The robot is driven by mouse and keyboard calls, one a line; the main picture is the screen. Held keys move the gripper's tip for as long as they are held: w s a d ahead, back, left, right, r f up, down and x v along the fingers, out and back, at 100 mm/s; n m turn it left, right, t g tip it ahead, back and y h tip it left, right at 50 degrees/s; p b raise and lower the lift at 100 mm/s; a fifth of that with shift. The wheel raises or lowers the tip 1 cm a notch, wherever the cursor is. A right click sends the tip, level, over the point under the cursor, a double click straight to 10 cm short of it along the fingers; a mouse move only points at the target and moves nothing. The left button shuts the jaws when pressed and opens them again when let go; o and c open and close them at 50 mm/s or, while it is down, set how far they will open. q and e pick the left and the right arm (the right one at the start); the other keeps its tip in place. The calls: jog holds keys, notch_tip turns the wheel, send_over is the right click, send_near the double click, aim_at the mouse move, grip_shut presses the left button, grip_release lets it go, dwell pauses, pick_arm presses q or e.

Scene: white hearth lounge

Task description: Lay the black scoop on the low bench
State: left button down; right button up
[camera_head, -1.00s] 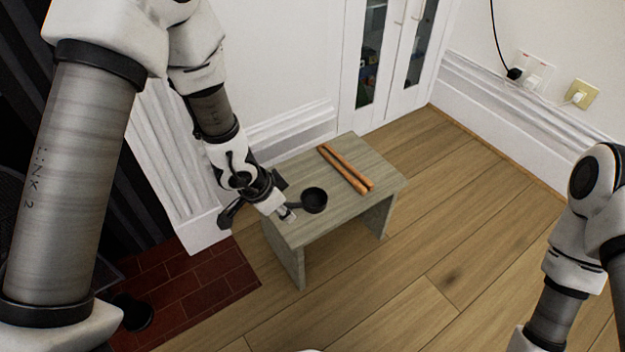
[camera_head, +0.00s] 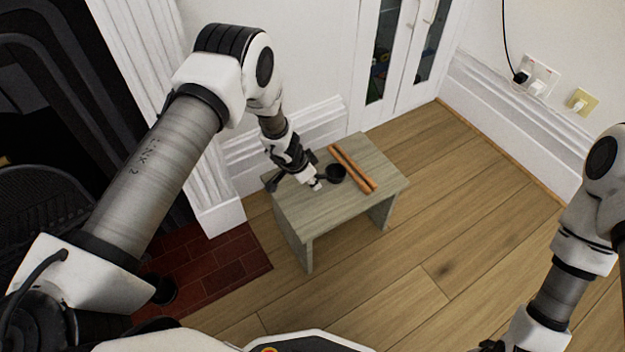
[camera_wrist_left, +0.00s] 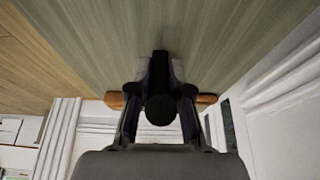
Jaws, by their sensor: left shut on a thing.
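The black scoop (camera_head: 336,174) is over the grey-green low bench (camera_head: 300,216), close beside the left of two brown sticks (camera_head: 352,168). My left gripper (camera_head: 316,185) is shut on the scoop, low over the bench's left part. In the left wrist view the dark scoop (camera_wrist_left: 160,108) sits between the fingers, with the bench top (camera_wrist_left: 215,40) behind it. I cannot tell whether the scoop touches the bench. My right arm shows at the right; its gripper (camera_head: 490,345) is barely in view at the bottom edge.
The bench's front and right parts are bare. A white wall and cabinet (camera_head: 395,60) stand behind it. A dark fireplace and red brick hearth (camera_head: 225,270) are at the left. Open wooden floor lies at the right.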

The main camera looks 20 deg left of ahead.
pick_arm(q)
jog(key=shift+r, duration=0.15)
jog(key=shift+f, duration=0.2)
jog(key=c, duration=1.1)
grip_release()
jog(key=shift+r, duration=0.1)
